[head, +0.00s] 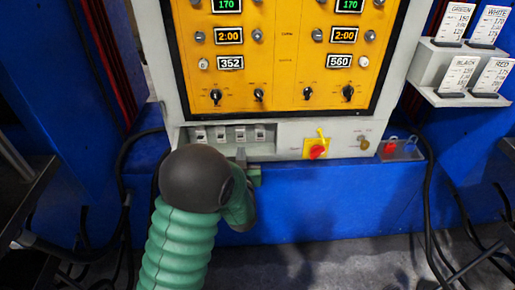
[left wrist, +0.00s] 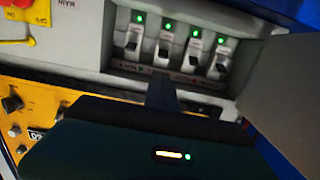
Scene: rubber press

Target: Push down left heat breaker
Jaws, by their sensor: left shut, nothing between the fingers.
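A row of several breakers with pale levers (head: 221,133) sits in a recess at the bottom of the press panel. In the left wrist view the row (left wrist: 176,50) appears turned around, with a lit green lamp by each lever. The labels are too small to tell which is the left heat breaker. My left gripper (head: 241,154) is shut and empty, just below and in front of the row's right part. In the left wrist view its dark fingertips (left wrist: 161,82) point at the recess edge, apart from the levers as far as I can tell. My right gripper is not in view.
A red rotary switch on a yellow plate (head: 317,148) is right of the recess. The yellow control panel (head: 285,75) with knobs and displays is above. Red and blue items (head: 390,147) sit on a ledge at right. Black cables hang at both sides.

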